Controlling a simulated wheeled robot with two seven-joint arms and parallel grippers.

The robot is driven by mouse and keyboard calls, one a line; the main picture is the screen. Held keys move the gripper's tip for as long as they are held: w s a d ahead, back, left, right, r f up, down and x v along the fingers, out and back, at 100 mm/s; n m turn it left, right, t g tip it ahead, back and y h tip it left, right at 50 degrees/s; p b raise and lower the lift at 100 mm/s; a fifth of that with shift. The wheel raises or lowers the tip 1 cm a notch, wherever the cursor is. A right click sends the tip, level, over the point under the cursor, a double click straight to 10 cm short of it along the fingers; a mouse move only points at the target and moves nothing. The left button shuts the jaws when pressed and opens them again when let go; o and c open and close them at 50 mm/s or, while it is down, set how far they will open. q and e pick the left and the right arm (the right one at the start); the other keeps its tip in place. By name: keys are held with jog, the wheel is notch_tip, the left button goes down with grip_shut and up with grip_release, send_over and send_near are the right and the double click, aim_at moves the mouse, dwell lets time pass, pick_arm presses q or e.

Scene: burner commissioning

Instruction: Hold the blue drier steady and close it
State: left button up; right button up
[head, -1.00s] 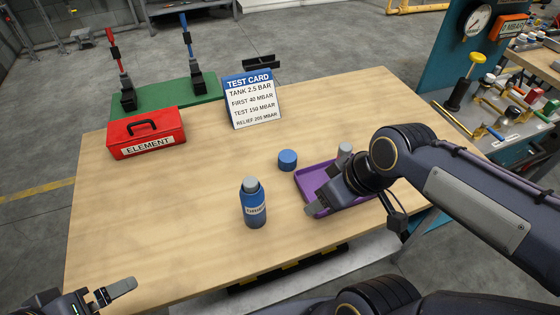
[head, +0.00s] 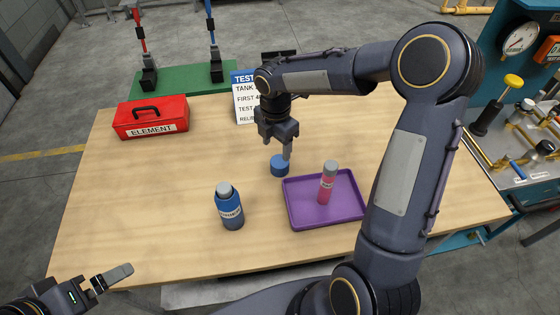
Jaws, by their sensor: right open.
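The blue drier (head: 229,210) is a blue bottle with a pale label and a grey neck. It stands upright on the table, left of the purple tray, with no gripper on it. A round blue cap (head: 279,167) lies on the table behind it and to the right. My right gripper (head: 278,153) points down at the cap, open, with one finger beside the cap's right side. The other finger is partly hidden, and contact cannot be told. My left gripper (head: 112,279) is at the lower left, apart from the drier; its jaw gap does not show clearly.
A purple tray (head: 300,221) holds a pink bottle (head: 326,187) with a grey top. A red ELEMENT box (head: 150,117) and a test card (head: 244,98), partly behind my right arm, stand at the back. The table's left front is clear.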

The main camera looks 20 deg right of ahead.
aim_at(279, 162)
jog(key=shift+f, duration=1.3)
jog(key=shift+s+d+f, duration=0.1)
jog(key=shift+f, duration=0.25)
notch_tip(279, 162, down, 4)
jog(key=shift+d+f+p, duration=0.15)
jog(key=shift+f+p, duration=0.1)
jog(key=shift+p, duration=0.35)
